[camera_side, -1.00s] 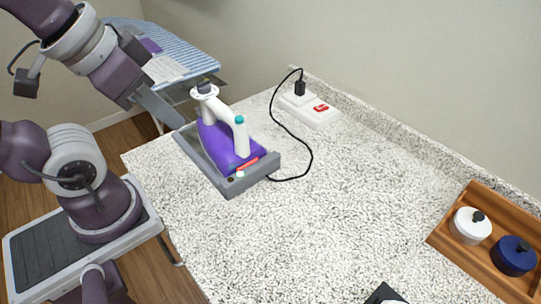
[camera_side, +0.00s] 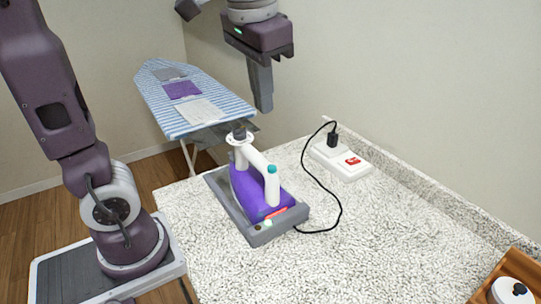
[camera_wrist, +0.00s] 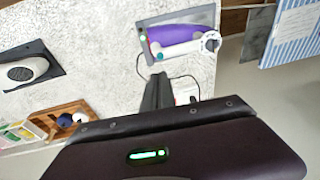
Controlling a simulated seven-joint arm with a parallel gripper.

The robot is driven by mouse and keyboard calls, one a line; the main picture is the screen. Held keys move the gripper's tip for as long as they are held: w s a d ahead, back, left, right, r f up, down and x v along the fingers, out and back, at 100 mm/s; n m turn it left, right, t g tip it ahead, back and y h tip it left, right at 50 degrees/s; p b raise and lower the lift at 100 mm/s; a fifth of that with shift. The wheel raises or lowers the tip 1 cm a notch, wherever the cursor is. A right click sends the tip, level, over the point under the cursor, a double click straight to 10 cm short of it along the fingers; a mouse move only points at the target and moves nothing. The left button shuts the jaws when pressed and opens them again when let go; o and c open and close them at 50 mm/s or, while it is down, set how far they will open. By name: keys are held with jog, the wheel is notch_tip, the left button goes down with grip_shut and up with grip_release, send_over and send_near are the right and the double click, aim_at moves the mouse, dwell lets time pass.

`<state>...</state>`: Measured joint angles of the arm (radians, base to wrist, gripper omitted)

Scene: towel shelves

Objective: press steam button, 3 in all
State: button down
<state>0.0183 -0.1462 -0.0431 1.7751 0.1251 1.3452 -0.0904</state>
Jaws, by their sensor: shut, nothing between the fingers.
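A purple and white iron (camera_side: 248,188) rests in a grey tray-like stand (camera_side: 223,196) on the speckled counter. Its white handle has a teal button (camera_side: 272,169) on its end and a round dial at the other end. My gripper (camera_side: 264,107) is shut and empty, pointing down, high above the counter behind the iron and apart from it. In the wrist view, the shut fingers (camera_wrist: 157,78) show below the iron (camera_wrist: 178,32).
A black cord runs from the iron to a white power strip (camera_side: 328,153) with a red switch (camera_side: 353,161). A striped ironing board (camera_side: 150,95) with folded cloths stands behind. A wooden tray (camera_wrist: 75,110) with lidded jars and a black-and-white object (camera_wrist: 28,68) lie farther along the counter.

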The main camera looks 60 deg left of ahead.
aim_at(269, 169)
jog(key=shift+f, duration=0.1)
jog(key=x, duration=1.4)
jog(key=shift+f, duration=0.55)
jog(key=shift+s+f, duration=0.15)
jog(key=shift+f, duration=0.3)
jog(key=w+v, duration=0.1)
jog(key=v, duration=1.4)
jog(key=shift+r, duration=0.1)
dwell(1.1)
